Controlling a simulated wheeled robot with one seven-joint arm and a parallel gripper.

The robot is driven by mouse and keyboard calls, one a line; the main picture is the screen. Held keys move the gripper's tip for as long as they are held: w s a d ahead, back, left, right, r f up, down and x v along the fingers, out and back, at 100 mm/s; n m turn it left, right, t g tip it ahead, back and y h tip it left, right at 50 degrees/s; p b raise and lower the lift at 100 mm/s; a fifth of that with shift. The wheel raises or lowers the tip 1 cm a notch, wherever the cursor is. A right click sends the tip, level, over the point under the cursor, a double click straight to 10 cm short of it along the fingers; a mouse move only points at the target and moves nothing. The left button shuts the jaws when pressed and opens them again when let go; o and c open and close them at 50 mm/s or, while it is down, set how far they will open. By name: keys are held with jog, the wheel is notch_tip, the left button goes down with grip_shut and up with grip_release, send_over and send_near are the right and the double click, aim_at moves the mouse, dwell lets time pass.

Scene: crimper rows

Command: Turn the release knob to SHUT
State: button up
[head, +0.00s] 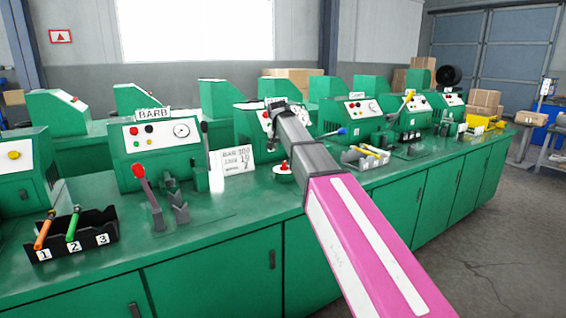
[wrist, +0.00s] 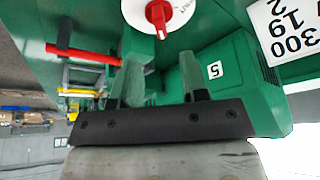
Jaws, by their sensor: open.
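The release knob (head: 284,168) is red on a white round dial, on the green bench top right of the number card and beside my arm. In the head view my arm's end lies over the middle machine, and the fingers cannot be made out.
The number card (head: 237,160) stands left of the knob and shows in the wrist view (wrist: 287,35). A green block marked 5 (wrist: 215,71) is close to my right finger. A red-handled lever (head: 147,190) and a black tool tray (head: 70,238) are at the left.

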aim_at(284, 162)
jog(key=x, duration=0.8)
jog(key=shift+f, duration=0.2)
jog(key=shift+c, duration=0.3)
grip_shut()
